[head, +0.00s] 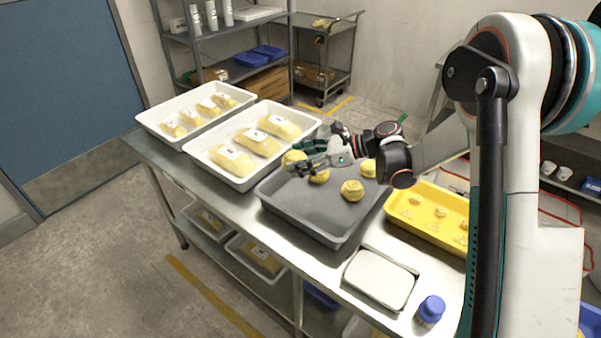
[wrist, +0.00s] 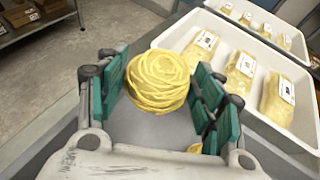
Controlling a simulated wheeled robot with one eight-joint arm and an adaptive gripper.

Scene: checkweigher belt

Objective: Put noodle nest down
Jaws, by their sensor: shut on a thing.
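My gripper (head: 297,155) is shut on a yellow noodle nest (head: 292,158) near the far left corner of the grey tray (head: 336,237). In the wrist view the held nest (wrist: 157,78) sits between the two teal finger pads. I cannot tell whether its underside touches the tray floor. Another nest (head: 319,176) lies in the tray just under the gripper, partly hidden by it; an edge of a nest (wrist: 195,148) shows low in the wrist view. Two more nests, one nearer (head: 352,190) and one farther right (head: 368,168), lie in the tray.
Two white trays with bagged noodle packs, one nearer (head: 245,186) and one farther (head: 151,126), stand left of the grey tray. A yellow tray (head: 427,231) with small pieces is at the right. A white-topped plate (head: 381,279) and a blue-capped jar (head: 430,310) stand in front.

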